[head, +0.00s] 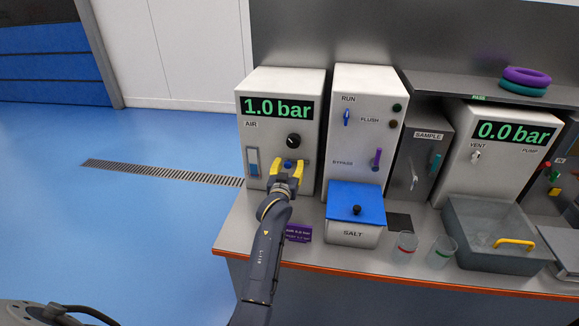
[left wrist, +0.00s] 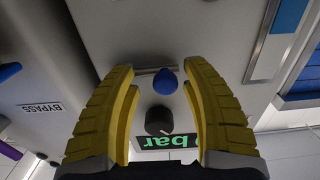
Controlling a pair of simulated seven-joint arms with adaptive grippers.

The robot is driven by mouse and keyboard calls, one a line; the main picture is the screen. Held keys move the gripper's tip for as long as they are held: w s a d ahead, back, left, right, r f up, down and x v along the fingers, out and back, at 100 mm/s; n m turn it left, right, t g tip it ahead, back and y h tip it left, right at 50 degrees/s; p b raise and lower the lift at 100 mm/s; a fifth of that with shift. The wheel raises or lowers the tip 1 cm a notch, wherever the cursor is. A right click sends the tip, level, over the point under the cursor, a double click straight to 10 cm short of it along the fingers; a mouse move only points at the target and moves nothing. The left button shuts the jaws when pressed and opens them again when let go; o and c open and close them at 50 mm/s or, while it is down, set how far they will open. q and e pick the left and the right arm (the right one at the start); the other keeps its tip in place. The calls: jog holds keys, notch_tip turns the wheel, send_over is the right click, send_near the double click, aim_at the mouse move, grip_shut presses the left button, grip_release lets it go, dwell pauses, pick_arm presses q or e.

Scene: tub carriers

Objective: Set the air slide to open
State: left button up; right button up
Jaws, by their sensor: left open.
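The air unit (head: 263,130) is a white box with a green "1.0 bar" display (head: 276,108) and the label AIR. On its front, the air slide's blue knob (head: 288,163) shows between my left gripper's fingers. In the left wrist view, upside down, the blue knob (left wrist: 167,82) sits on a short slot (left wrist: 146,71) that runs to its left there. My left gripper (head: 287,170) is open, its yellow fingers on either side of the knob. I cannot tell whether they touch it. No open marking is legible. My right gripper is not in view.
A black dial (head: 293,141) is above the slide, and a blue-filled vertical window (head: 253,163) to its left. The RUN/BYPASS unit (head: 362,120) stands close on the right.

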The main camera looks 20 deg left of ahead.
pick_arm(q)
jog(key=s+d, duration=0.2)
jog(key=s, duration=0.9)
jog(key=shift+s+d, duration=0.2)
jog(key=shift+s, duration=0.2)
